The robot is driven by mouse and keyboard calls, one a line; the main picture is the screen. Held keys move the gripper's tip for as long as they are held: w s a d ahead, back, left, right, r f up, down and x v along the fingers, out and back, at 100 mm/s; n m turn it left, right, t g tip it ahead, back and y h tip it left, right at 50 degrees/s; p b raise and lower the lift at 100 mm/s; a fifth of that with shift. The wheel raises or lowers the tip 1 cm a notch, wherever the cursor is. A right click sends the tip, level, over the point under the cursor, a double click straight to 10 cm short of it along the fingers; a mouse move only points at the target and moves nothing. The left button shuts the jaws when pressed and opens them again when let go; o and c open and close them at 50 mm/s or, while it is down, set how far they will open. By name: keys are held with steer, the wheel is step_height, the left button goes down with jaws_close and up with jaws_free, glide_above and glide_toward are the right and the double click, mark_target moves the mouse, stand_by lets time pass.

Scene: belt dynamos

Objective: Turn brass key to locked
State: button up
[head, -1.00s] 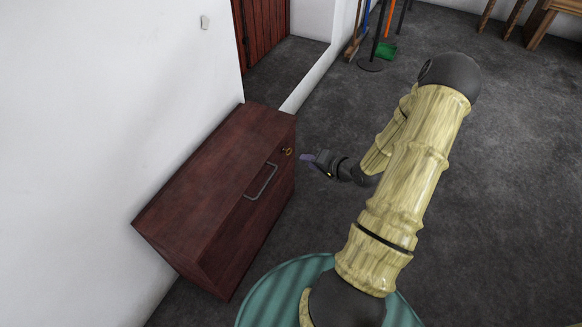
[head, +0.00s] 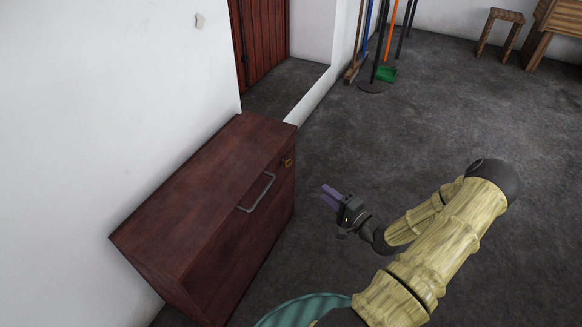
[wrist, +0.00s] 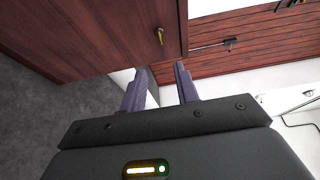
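The brass key (head: 287,162) sits in the upper far corner of the front of a dark red-brown wooden cabinet (head: 190,190). In the wrist view the key (wrist: 160,36) shows small on the wooden front, above my gripper's fingers. My gripper (head: 329,196) is to the right of the cabinet front, in the air, apart from the key. In the wrist view its two purple fingers (wrist: 158,82) are spread with nothing between them. Whether the key stands at locked is too small to tell.
A grey bar handle (head: 257,192) juts from the cabinet front near the key. A white wall stands behind the cabinet. Brooms and a green dustpan (head: 386,74) lean at the back, with a wooden stool (head: 500,30) at back right. The dark floor between is clear.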

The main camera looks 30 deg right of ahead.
mark_target(287, 163)
steer(key=b+x, duration=0.7)
steer(key=x, duration=1)
steer(key=shift+a, duration=0.2)
steer(key=shift+w, duration=0.1)
jaws_close()
